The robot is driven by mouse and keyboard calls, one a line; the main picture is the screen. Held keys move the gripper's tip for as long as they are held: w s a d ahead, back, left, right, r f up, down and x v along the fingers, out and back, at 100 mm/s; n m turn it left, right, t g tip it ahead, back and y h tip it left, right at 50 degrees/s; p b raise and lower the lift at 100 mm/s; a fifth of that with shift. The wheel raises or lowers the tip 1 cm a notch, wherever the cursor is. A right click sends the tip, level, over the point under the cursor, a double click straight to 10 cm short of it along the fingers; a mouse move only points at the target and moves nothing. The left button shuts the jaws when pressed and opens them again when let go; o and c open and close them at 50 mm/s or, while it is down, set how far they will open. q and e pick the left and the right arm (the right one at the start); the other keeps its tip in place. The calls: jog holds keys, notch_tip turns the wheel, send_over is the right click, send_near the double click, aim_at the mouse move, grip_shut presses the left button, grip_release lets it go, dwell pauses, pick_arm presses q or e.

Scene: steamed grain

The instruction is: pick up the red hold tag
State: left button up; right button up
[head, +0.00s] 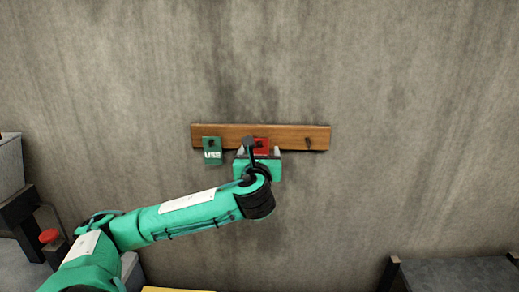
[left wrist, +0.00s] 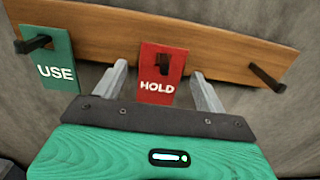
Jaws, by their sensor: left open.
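The red hold tag (left wrist: 158,88) hangs on the middle dark peg of a wooden rail, with white HOLD lettering, in the left wrist view. In the head view the red tag (head: 261,145) is partly hidden behind my left arm. My left gripper (left wrist: 159,75) is open, with one finger on each side of the red tag, and visible gaps between the fingers and the tag. In the head view my left gripper (head: 259,152) is in front of the rail's middle. My right gripper is not in view.
The wooden rail (head: 225,130) is fixed to a concrete wall. A green USE tag (head: 212,151) hangs on its left peg, just left of my gripper. The right peg (head: 308,143) is bare. A dark-topped surface (head: 455,275) stands at the lower right.

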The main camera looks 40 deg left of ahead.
pick_arm(q)
jog(key=c, duration=1.1)
